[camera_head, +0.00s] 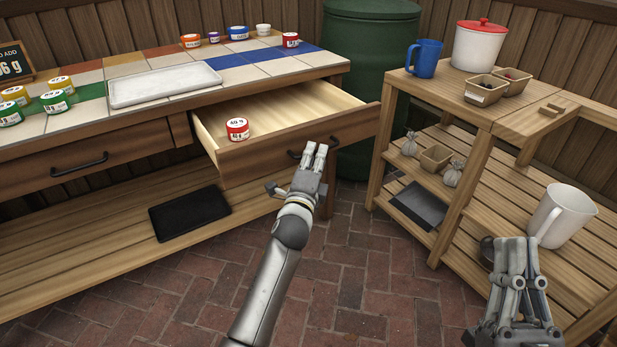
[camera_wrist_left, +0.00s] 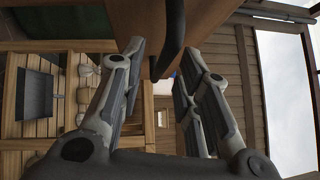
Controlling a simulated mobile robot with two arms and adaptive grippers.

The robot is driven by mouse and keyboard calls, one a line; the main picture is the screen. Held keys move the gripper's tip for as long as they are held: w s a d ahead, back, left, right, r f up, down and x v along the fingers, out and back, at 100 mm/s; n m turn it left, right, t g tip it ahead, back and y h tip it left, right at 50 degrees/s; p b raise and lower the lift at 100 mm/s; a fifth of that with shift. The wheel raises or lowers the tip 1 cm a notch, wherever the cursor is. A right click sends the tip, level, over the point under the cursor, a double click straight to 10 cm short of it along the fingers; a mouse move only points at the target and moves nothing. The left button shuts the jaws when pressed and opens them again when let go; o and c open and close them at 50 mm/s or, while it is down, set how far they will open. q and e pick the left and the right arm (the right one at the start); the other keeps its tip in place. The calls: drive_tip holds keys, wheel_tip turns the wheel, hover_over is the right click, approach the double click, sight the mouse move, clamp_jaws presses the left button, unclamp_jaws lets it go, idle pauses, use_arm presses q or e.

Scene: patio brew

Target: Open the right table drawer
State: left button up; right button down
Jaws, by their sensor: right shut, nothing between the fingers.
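The right table drawer (camera_head: 262,155) is pulled well out of the table. A red-lidded jar (camera_head: 237,129) stands inside it. Its dark bar handle (camera_head: 294,154) is on the front face, partly hidden behind my left gripper. My left gripper (camera_head: 315,147) is at the drawer front. In the left wrist view its fingers are apart, with the handle (camera_wrist_left: 172,40) between them and gaps visible beside the bar. My right gripper (camera_head: 516,242) is shut and empty, low at the right beside the wooden shelf unit.
The left drawer (camera_head: 90,165) is closed. A white tray (camera_head: 165,84) and several jars sit on the tabletop. A green barrel (camera_head: 370,60) stands behind the open drawer. Brick floor is clear in front.

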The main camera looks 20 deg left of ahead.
use_arm(q)
drive_tip(key=s+d+f, duration=0.1)
drive_tip(key=s, duration=0.9)
drive_tip(key=shift+s+f, duration=0.2)
drive_tip(key=shift+s, duration=0.05)
drive_tip(key=shift+d, duration=0.1)
